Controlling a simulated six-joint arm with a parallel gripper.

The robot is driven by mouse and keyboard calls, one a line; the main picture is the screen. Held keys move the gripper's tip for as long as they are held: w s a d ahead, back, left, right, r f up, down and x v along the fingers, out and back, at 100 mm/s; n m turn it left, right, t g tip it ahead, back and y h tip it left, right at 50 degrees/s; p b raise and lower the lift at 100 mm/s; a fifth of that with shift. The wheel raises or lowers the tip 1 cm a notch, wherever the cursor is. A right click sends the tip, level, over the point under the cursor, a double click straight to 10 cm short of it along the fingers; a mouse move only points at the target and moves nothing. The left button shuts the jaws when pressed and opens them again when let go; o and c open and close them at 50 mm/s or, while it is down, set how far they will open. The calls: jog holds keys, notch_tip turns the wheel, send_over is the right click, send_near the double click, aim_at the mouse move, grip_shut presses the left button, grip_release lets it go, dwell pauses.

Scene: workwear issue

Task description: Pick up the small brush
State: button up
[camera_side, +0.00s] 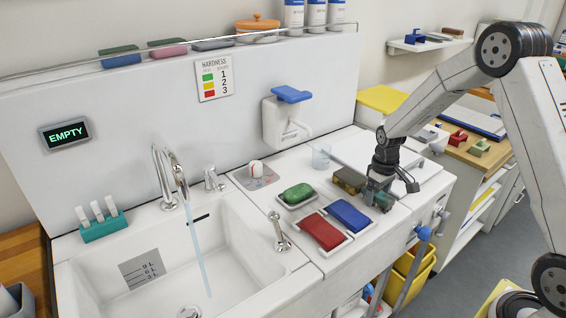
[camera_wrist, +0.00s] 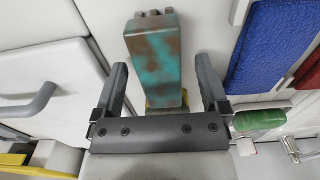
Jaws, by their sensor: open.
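No thing is clearly a small brush. A block mottled teal and rust-brown, with small knobs on one end, lies between the fingers of my gripper (camera_wrist: 161,68) in the wrist view (camera_wrist: 154,58); I cannot tell whether it is a brush. In the side view, my gripper (camera_side: 379,190) is low over the white counter, with a teal patch of this block (camera_side: 385,201) just showing beside it. The fingers are open, with a gap on each side of the block. A teal holder (camera_side: 104,231) with white-handled tools stands left of the sink; their heads are hidden.
A brownish block (camera_side: 348,180) sits just left of my gripper. A blue pad (camera_side: 350,215), a red pad (camera_side: 323,231) and a green sponge (camera_side: 297,194) lie in front and left. A clear cup (camera_side: 321,157) stands behind. Water runs from the tap into the sink (camera_side: 241,238).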

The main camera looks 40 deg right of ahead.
grip_shut()
jog(key=shift+r, duration=0.1)
jog(key=shift+r, duration=0.75)
jog(key=s+a+r, duration=0.3)
jog(key=s+r, duration=0.8)
jog(key=s, duration=0.2)
jog(key=shift+s+a+r, duration=0.15)
jog(key=shift+s+a, duration=0.1)
jog(key=shift+a, duration=0.15)
jog(key=shift+w, duration=0.1)
